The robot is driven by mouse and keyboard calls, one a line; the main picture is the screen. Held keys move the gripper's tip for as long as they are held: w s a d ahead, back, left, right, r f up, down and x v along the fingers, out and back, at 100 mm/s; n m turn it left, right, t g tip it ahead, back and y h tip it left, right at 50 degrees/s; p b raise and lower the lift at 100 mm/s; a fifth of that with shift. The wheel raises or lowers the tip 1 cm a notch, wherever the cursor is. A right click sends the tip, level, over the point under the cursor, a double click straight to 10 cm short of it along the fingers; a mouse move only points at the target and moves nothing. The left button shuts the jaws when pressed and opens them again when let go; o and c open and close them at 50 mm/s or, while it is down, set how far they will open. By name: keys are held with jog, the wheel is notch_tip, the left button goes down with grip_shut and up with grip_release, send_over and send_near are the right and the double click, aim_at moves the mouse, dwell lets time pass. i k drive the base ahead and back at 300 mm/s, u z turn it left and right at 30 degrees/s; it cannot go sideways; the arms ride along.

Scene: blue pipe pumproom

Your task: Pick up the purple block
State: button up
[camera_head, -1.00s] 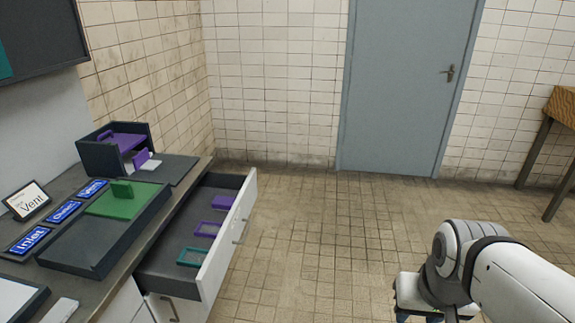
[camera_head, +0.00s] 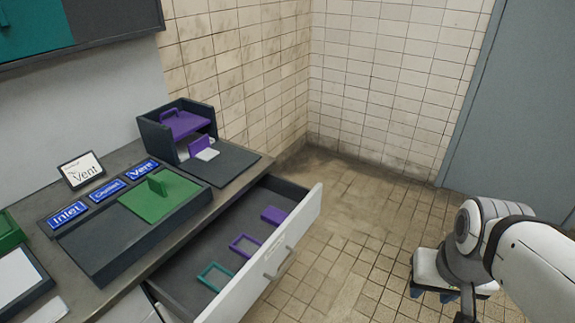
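A small solid purple block (camera_head: 273,214) lies in the far part of the open drawer (camera_head: 216,258). A purple frame (camera_head: 245,245) and a teal frame (camera_head: 214,276) lie nearer in the same drawer. Other purple pieces are on the counter: a handled purple piece (camera_head: 186,124) inside a dark box and a small upright purple piece (camera_head: 199,147) on a white base. My gripper (camera_head: 441,294) hangs over the floor at the lower right, well apart from the drawer. Its fingers are small and partly hidden, so its opening is unclear. I see nothing held in it.
The drawer's white front (camera_head: 262,262) stands out from the counter. Tiled floor (camera_head: 350,235) is clear between drawer and arm. A grey door (camera_head: 520,110) is at right.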

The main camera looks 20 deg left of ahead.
aim_at(273, 217)
jog(key=u, duration=0.2)
jog(key=i, duration=0.4)
jog(key=u, duration=0.4)
jog(key=k, duration=0.65)
jog(key=u, duration=0.15)
jog(key=i, duration=1.2)
jog(key=z, duration=0.1)
